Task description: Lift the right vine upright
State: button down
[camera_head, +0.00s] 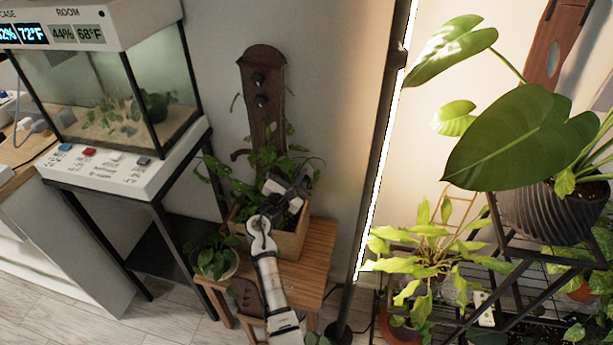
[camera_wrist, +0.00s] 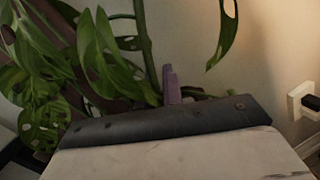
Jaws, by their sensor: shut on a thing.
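A leafy vine plant grows from a wooden planter box (camera_head: 289,243) in front of a dark wooden support board (camera_head: 263,120) with round knobs. The right vine (camera_head: 305,163) has its leaves beside the board, right behind my gripper (camera_head: 298,186). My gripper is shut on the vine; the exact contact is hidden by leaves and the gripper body.
The box stands on a small wooden table (camera_head: 321,248), with a potted plant (camera_head: 214,262) at its left. A glass terrarium (camera_head: 115,95) is on the left. A lit lamp pole (camera_head: 385,150) and a plant rack are on the right. A wall outlet (camera_wrist: 303,100) is at the right.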

jog(key=shift+w+a+r+n+t, duration=0.1)
jog(key=shift+a+r+n+t, duration=0.05)
jog(key=shift+a+n, duration=0.25)
jog(key=shift+w+a+r+n+t, duration=0.15)
jog(key=shift+a+n, duration=0.15)
jog(key=shift+a, duration=0.2)
jog(key=shift+s, duration=0.1)
jog(key=c, duration=1.5)
grip_release()
jog(key=b+v, duration=0.1)
jog(key=v, duration=1.2)
jog(key=shift+s+a, duration=0.15)
jog(key=shift+s, duration=0.25)
jog(key=shift+c, duration=0.4)
